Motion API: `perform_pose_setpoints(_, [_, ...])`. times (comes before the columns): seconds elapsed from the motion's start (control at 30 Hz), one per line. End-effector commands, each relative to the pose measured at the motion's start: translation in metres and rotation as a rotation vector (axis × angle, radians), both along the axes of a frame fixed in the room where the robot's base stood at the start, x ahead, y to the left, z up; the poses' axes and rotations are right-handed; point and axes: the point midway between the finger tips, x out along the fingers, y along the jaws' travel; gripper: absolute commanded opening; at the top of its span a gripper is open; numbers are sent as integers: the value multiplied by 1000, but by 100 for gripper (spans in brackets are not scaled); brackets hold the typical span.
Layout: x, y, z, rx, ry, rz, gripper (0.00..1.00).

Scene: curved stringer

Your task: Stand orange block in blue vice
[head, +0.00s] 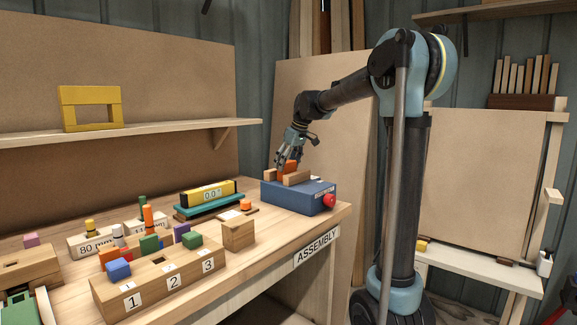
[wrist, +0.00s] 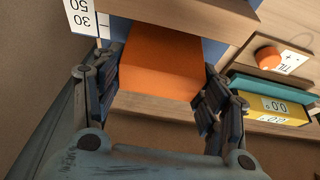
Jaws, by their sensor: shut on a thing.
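The orange block (head: 291,166) is at the blue vice (head: 290,198), between its two wooden jaws, with its top above them. My gripper (head: 289,156) reaches down from above and is shut on the block. In the wrist view the orange block (wrist: 160,65) fills the space between my fingers (wrist: 160,88), one finger on each side. One wooden jaw (wrist: 200,14) shows above the block there and the other (wrist: 150,106) below it. The block's lower end is hidden, so I cannot tell whether it touches the vice floor.
The vice has a red knob (head: 329,200) and stands near the bench's right end. A yellow level (head: 208,194) on a teal base lies to its left. A numbered wooden rack (head: 150,288) with coloured blocks stands in front. A shelf (head: 170,130) runs behind.

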Motion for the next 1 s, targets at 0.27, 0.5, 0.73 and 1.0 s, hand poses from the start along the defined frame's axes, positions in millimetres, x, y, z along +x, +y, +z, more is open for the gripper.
perform_pose_setpoints(0.27, [0, 0, -1, 0, 0, 0, 86])
perform_pose_setpoints(0.5, [0, -1, -1, 0, 0, -1, 86])
perform_pose_setpoints(0.73, [0, -3, 3, 0, 0, -2, 86])
perform_pose_setpoints(1.0, [-10, -15, 41, 0, 0, -4, 86])
